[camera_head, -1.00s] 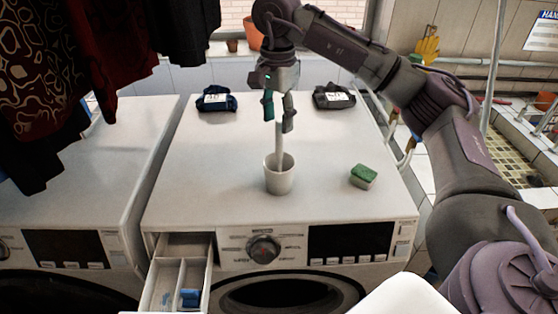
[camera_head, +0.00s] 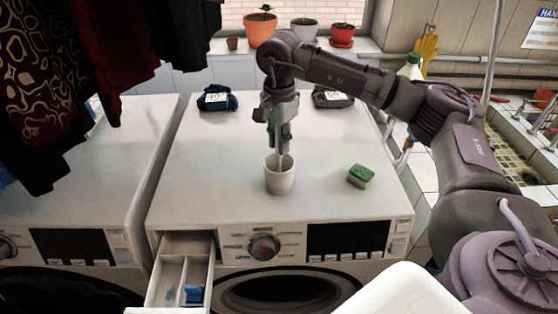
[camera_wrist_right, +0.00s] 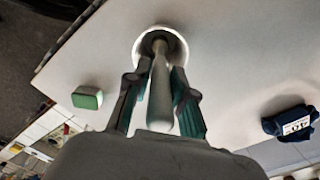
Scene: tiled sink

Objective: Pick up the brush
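The brush stands upright in a white cup (camera_head: 279,182) on top of the washing machine; its pale handle shows in the right wrist view (camera_wrist_right: 160,88), and its lower end is inside the cup. My right gripper (camera_head: 279,147) points down just above the cup, at the handle. In the right wrist view its two teal-padded fingers (camera_wrist_right: 157,90) are on either side of the handle, with gaps visible between them and it. The gripper is open. My left gripper is not in view.
A green sponge (camera_head: 361,175) lies right of the cup. Two dark folded bundles, one blue (camera_head: 216,98) and one black (camera_head: 332,97), lie at the machine's back. The detergent drawer (camera_head: 183,275) is pulled out at front left. Clothes hang at upper left.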

